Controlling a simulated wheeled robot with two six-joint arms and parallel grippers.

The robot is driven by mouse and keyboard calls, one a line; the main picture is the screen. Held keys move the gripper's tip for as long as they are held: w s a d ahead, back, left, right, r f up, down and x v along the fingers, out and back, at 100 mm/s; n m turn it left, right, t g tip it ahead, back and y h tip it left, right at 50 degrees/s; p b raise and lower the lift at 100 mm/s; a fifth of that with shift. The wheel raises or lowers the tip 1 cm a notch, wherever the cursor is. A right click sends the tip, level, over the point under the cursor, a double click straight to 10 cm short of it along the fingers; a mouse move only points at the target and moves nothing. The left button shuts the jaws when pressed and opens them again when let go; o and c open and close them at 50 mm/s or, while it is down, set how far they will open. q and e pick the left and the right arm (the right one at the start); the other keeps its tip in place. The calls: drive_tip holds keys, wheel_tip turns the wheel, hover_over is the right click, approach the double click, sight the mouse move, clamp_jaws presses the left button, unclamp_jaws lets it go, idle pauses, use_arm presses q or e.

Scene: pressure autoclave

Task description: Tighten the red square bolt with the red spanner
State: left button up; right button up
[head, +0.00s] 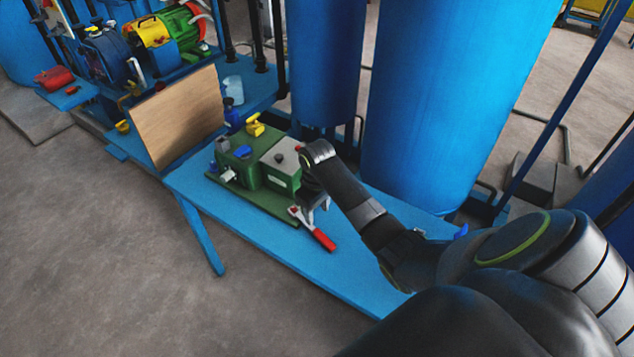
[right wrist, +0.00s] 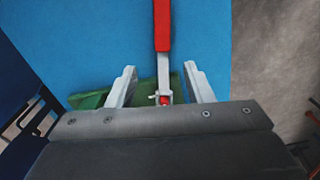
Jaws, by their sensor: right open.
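The red spanner (head: 322,238) lies at the front of the green machine, its red handle out over the blue bench and its metal head towards the machine. In the right wrist view the spanner (right wrist: 162,28) runs down between my fingers. Its metal jaw is at the red square bolt (right wrist: 165,100), apparently around it. My right gripper (head: 315,203) is over the spanner's head end. In the right wrist view the right gripper (right wrist: 160,82) is open, one finger on each side of the metal shaft, with gaps on both sides. My left gripper is not in view.
The green machine (head: 260,172) with coloured knobs stands on the blue bench (head: 275,241). A wooden board (head: 178,117) stands upright to its left. Large blue cylinders (head: 440,90) rise behind. The bench is clear to the front right of the spanner.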

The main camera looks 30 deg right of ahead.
wheel_tip(320, 180, up, 11)
drive_tip(key=p, duration=0.2)
idle(0.4)
